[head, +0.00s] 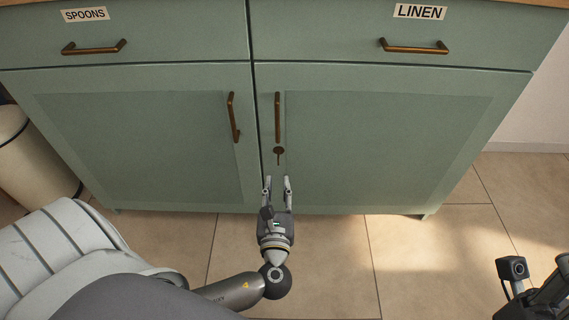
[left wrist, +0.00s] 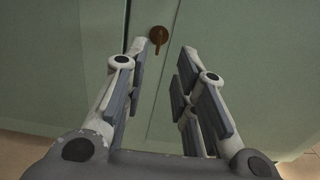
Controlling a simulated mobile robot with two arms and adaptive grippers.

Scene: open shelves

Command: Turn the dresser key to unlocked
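The dresser (head: 390,140) is green, with two drawers above two doors. A small brown key (head: 279,155) sits in a round lock plate on the right door, below that door's handle, and its visible part hangs downward. It also shows in the left wrist view (left wrist: 158,40), beyond the fingertips and between them. My left gripper (head: 278,180) is open and empty, just below the key and apart from it; its fingers also show in the left wrist view (left wrist: 163,50). My right gripper (head: 545,290) is partly in view at the lower right, dark, with its fingers not clear.
Bronze handles are on the left door (head: 233,117), the right door (head: 277,118) and the drawers, labelled SPOONS (head: 85,14) and LINEN (head: 420,12). A cream bin (head: 35,155) stands left of the dresser. The tiled floor (head: 410,260) is clear in front and to the right.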

